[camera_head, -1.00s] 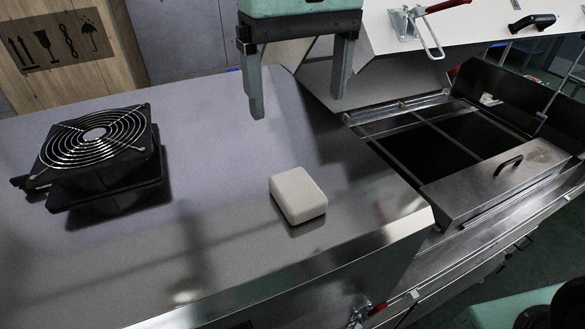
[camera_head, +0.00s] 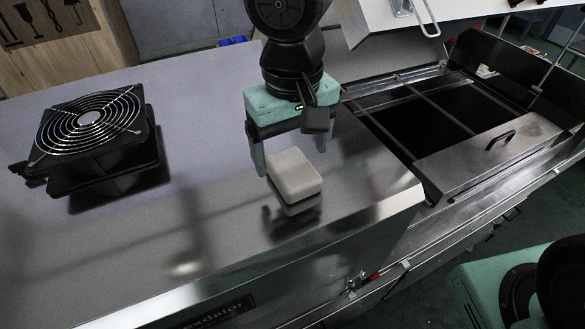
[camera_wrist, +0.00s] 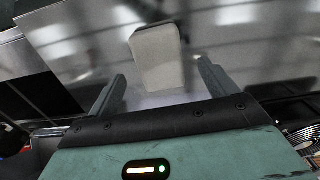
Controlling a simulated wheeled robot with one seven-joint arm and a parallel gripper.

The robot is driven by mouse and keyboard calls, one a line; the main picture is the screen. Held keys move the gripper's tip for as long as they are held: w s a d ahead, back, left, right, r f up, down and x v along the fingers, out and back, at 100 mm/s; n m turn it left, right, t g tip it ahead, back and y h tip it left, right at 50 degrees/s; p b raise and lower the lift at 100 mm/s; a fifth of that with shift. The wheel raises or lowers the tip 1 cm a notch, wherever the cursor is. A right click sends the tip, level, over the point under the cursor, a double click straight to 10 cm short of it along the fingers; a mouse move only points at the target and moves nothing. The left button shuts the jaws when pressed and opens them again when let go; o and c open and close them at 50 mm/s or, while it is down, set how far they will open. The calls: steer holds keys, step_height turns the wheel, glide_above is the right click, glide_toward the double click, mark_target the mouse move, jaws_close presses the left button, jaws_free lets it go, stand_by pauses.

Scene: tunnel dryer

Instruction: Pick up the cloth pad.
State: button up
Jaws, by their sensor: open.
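The cloth pad (camera_head: 295,174) is a small off-white block with rounded edges. It lies on the grey metal top near its front edge. My gripper (camera_head: 291,154) is open and points down right at the pad, with one finger on each side. In the wrist view the pad (camera_wrist: 158,60) shows between and a little beyond the open fingers of my gripper (camera_wrist: 161,74), with a gap on both sides. I cannot tell the exact height of the fingertips over the metal top.
The grey metal top (camera_head: 200,120) is clear around the pad. A black fan with a wire guard (camera_head: 90,122) stands at the left. An open dark bay (camera_head: 440,117) with metal rails and a handled lid (camera_head: 495,157) lies to the right.

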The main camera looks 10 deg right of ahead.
mark_target(293, 166)
steer(key=shift+f+p, duration=0.45)
steer(key=shift+f, duration=1.7)
steer(key=c, duration=1.1)
steer(key=shift+w+r, duration=0.1)
step_height(293, 166, up, 10)
steer(key=shift+f+b, duration=0.1)
steer(key=shift+b, duration=0.55)
